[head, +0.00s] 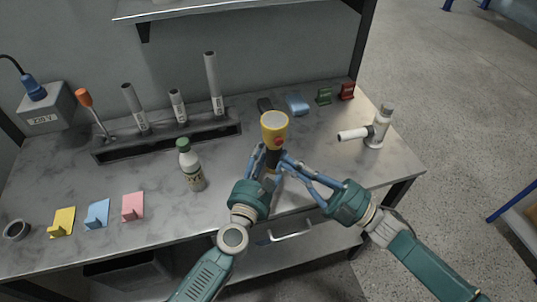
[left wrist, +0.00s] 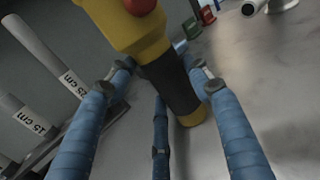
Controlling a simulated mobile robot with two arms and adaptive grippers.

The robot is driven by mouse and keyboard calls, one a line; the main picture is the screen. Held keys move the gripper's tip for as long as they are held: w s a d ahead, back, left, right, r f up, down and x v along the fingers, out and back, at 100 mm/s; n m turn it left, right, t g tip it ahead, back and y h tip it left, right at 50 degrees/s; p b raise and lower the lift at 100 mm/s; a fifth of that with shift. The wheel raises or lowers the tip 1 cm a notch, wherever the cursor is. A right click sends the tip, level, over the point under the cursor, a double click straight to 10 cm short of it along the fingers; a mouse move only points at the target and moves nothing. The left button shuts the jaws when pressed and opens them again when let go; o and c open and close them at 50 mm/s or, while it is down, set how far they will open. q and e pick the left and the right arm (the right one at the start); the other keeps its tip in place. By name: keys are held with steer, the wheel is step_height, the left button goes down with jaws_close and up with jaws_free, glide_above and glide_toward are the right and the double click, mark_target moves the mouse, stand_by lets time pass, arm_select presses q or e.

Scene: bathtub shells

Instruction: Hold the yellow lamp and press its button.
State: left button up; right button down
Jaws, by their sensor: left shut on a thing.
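The yellow lamp (head: 274,122) stands upright near the front edge of the table, its yellow head with a pale round top above a dark handle. Its red button (head: 280,141) faces the front. My left gripper (head: 267,162) is shut on the dark handle, below the head. In the left wrist view the lamp (left wrist: 128,28) lies tilted between the blue fingers, with the red button (left wrist: 140,5) at the top edge. My right gripper (head: 287,160) reaches in from the right, its fingers close to the handle, below the button. Overlap hides its fingertips and any contact.
A white-and-green bottle (head: 191,168) stands left of the lamp. A dark rack (head: 166,145) with grey cylinders and an orange screwdriver (head: 91,107) is behind it. Coloured pieces lie at the front left. A white pipe-like object (head: 378,128) stands at the right.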

steer(key=shift+w+a, duration=0.2)
steer(key=shift+w, duration=0.45)
steer(key=shift+w+a, duration=0.25)
steer(key=shift+w, duration=0.35)
steer(key=shift+w+a, duration=0.2)
steer(key=shift+w, duration=0.45)
steer(key=shift+w, duration=0.1)
steer(key=shift+w+a, duration=0.15)
steer(key=shift+w, duration=0.25)
stand_by(0.4)
steer(key=shift+s, duration=0.5)
steer(key=s+d, duration=0.2)
steer(key=s, duration=0.3)
steer(key=shift+s, duration=0.4)
